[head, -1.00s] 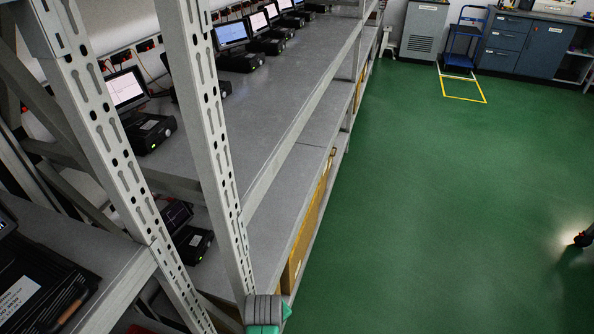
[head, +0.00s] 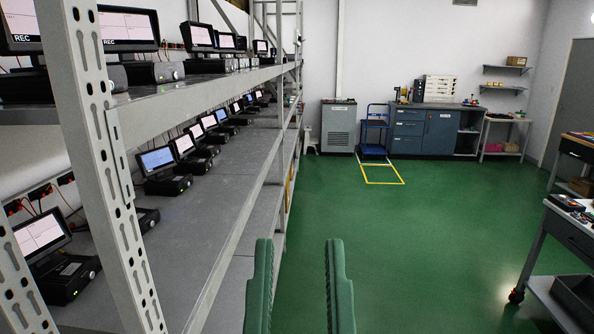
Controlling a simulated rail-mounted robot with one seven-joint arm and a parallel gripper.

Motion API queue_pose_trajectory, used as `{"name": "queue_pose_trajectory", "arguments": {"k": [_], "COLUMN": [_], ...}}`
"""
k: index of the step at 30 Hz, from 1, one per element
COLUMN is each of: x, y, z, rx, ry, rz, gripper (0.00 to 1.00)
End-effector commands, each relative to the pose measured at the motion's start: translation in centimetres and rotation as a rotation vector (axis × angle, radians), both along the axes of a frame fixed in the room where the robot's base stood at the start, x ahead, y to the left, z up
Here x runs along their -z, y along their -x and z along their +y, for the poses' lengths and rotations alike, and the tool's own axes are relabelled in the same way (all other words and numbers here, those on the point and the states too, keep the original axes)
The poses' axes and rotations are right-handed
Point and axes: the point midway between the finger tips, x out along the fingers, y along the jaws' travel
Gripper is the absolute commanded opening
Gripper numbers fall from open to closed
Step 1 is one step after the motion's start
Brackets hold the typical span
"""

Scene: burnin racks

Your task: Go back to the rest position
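My gripper (head: 299,290) shows at the bottom middle of the head view as two upright green fingers. They stand well apart with only green floor between them, so it is open and empty. It is in the aisle, just right of the metal rack (head: 235,240), and appears apart from it. The rest of my arm is out of the picture.
Rack shelves on the left hold several small monitors on black boxes (head: 168,185). A workbench on a castor (head: 562,235) stands at the right. A grey cabinet (head: 338,128), blue trolley (head: 373,140) and blue cabinets (head: 437,133) line the back. The green floor (head: 430,230) between is clear.

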Motion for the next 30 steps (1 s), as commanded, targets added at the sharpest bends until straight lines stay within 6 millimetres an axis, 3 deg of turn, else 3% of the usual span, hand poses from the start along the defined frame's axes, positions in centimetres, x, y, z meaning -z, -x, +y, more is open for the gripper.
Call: {"name": "queue_pose_trajectory", "arguments": {"k": [1,12,15,18,21,30], "x": [-5.8,-24.3,-28.1,-30.5,-31.6,-31.3], "y": [-0.1,-0.2,-0.2,-0.2,-0.2,-0.2], "z": [0.0,0.3,0.4,0.5,0.5,0.5], "rx": [-0.001,-0.013,-0.016,-0.018,-0.020,-0.019], "ry": [0.000,-0.002,-0.004,-0.003,-0.003,-0.004], "rz": [0.002,0.007,0.008,0.008,0.009,0.009], "gripper": [0.32,0.32,0.32,0.32,0.32,0.32]}}
